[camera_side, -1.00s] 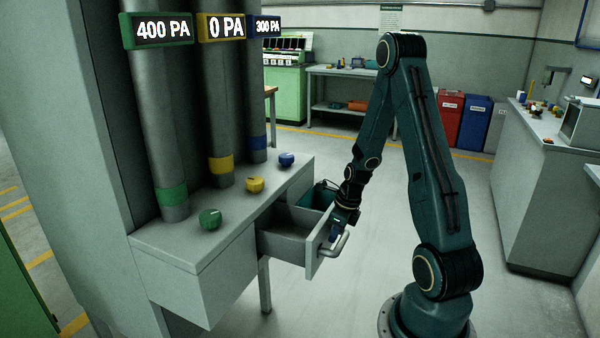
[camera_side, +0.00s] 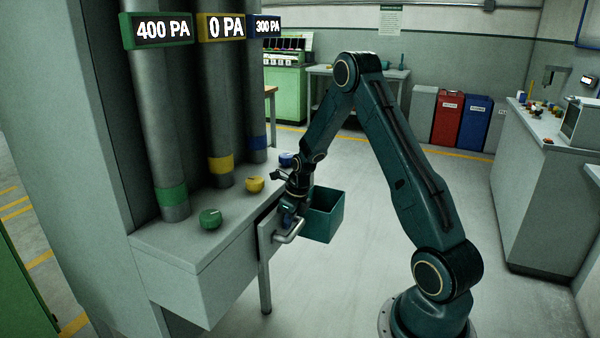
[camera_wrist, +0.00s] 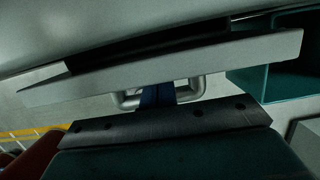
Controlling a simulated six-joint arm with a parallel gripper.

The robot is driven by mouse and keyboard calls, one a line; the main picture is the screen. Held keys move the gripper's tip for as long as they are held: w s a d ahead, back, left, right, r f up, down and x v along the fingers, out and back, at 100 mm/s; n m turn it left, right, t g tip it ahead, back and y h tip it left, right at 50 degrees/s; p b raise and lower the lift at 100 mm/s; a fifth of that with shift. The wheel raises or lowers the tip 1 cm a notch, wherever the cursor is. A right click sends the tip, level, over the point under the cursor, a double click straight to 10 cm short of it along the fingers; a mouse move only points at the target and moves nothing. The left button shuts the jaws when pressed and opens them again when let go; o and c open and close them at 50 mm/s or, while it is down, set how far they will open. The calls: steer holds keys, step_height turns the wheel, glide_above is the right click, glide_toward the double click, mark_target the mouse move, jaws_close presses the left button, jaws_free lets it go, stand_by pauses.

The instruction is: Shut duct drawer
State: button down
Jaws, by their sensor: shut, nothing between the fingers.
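The grey duct drawer (camera_side: 266,238) sits in the bench under the ducts, pushed most of the way in. In the wrist view a narrow dark gap shows behind its front panel (camera_wrist: 230,57). Its metal bar handle (camera_side: 290,236) sticks out from the front and also shows in the wrist view (camera_wrist: 191,91). My gripper (camera_side: 287,219) is shut with nothing between its fingers, pressed close to the drawer front by the handle. Its blue fingers (camera_wrist: 156,95) appear within the handle's loop in the wrist view; exact contact is hidden.
A teal open bin (camera_side: 326,217) hangs just right of the drawer. Green (camera_side: 210,218), yellow (camera_side: 255,184) and blue (camera_side: 286,160) knobs stand on the bench top (camera_side: 178,240). The floor in front is clear.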

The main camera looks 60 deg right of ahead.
steer(key=shift+w, duration=0.45)
steer(key=v, duration=1)
